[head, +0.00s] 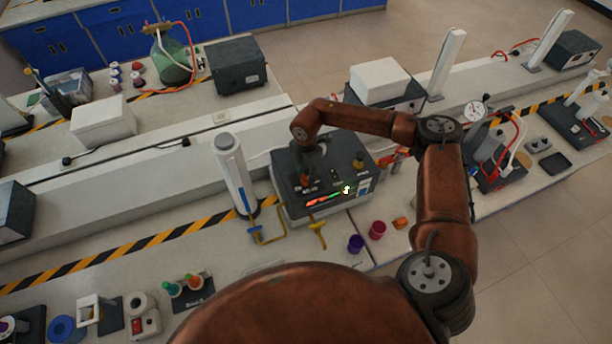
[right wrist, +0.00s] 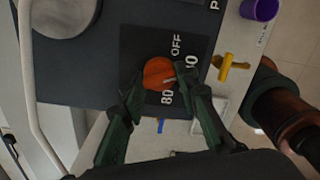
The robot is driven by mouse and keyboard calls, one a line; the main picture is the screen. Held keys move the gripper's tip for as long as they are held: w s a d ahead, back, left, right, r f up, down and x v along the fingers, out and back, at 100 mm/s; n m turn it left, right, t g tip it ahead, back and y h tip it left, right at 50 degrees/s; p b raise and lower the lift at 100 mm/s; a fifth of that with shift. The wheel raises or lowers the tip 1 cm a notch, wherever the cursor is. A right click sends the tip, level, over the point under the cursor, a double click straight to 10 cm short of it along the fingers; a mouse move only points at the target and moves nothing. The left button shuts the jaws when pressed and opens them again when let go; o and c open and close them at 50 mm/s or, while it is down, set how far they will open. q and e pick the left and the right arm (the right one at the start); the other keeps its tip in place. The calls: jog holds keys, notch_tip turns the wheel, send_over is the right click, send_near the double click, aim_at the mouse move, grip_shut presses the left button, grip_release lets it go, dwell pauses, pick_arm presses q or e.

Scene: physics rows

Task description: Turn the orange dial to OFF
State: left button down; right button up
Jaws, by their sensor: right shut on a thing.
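The orange dial (right wrist: 158,73) sits on a black panel on top of a dark grey box (head: 335,165). In the right wrist view the word OFF (right wrist: 176,45) is printed beside the dial, with other markings near it. A pale line on the dial points toward the markings on the side away from OFF. My right gripper (right wrist: 160,84) has its two green fingers closed around the dial from both sides. In the head view the right gripper (head: 305,172) reaches down onto the box, and the dial is mostly hidden there. My left gripper is not in view.
A white cylinder (head: 233,172) stands left of the box. A yellow valve (head: 318,232), a purple cup (head: 356,244) and a magenta cup (head: 377,230) are in front of it. A white box (head: 380,78) stands behind. Striped tape runs along the bench.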

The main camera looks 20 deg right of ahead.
jog(key=n+b, duration=0.3)
jog(key=n, duration=0.1)
jog(key=shift+f, duration=0.15)
jog(key=shift+n+b, duration=1)
jog(key=shift+n, duration=0.2)
jog(key=shift+n+b, duration=0.8)
jog(key=shift+n, duration=0.5)
jog(key=o, duration=1.2)
